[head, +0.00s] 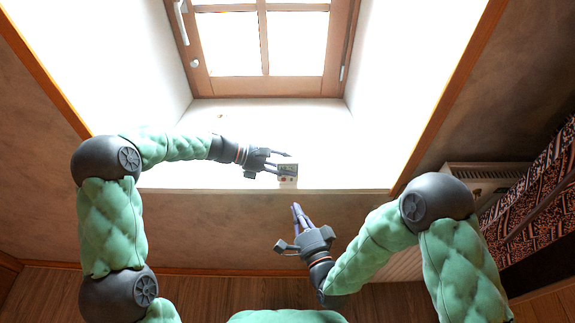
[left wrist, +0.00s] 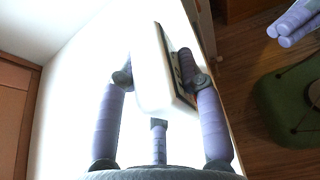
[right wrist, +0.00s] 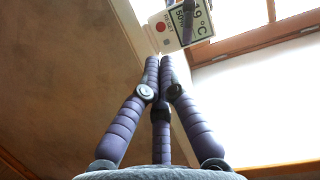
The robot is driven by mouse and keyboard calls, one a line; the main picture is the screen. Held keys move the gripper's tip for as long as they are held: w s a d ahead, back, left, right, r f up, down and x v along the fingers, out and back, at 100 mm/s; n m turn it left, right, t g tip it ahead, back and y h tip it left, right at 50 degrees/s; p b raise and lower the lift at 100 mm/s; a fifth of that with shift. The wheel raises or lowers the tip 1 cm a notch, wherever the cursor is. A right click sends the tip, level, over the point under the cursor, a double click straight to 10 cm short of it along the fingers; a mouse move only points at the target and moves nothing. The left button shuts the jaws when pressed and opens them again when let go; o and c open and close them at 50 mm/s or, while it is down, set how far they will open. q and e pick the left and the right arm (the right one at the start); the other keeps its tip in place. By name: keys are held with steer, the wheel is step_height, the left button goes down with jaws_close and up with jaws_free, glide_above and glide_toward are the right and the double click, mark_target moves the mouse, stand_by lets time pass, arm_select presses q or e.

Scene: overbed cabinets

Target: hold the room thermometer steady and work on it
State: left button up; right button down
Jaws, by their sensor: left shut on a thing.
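The room thermometer (head: 289,174) is a small white box at the front of the bright window sill. My left gripper (head: 281,160) is shut on it from the left. In the left wrist view the thermometer (left wrist: 153,72) sits between the fingers, its face turned right and seen almost edge-on. In the right wrist view its face (right wrist: 172,41) shows a display with "°C" and "50%", and a red round button by the word RESET; a left finger covers part of it. My right gripper (head: 298,210) is below and in front of it, fingertips together, empty and apart from it.
The sill (head: 235,178) ends in a front edge above the brown wall (head: 220,205). A wooden-framed window (head: 270,85) stands behind. A radiator (head: 490,172) and a patterned curtain (head: 540,190) are at the right. The space between my right fingertips and the sill edge is clear.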

mark_target(284, 180)
stand_by(0.3)
steer(key=a+n+g, duration=0.1)
steer(key=n+g, duration=0.1)
steer(key=n, duration=0.3)
steer(key=s+a+n+g+y, duration=0.1)
steer(key=n+g, duration=0.1)
steer(key=n, duration=0.4)
steer(key=a+n+g, duration=0.1)
steer(key=n+g, duration=0.1)
steer(key=n, duration=0.4)
steer(key=shift+s+a+f+g, duration=0.1)
steer(key=shift+s+g, duration=0.2)
steer(key=shift+s, duration=0.1)
steer(key=shift+y, duration=0.3)
steer(key=shift+w, duration=4.4)
steer(key=shift+w, duration=0.25)
steer(key=shift+w, duration=0.15)
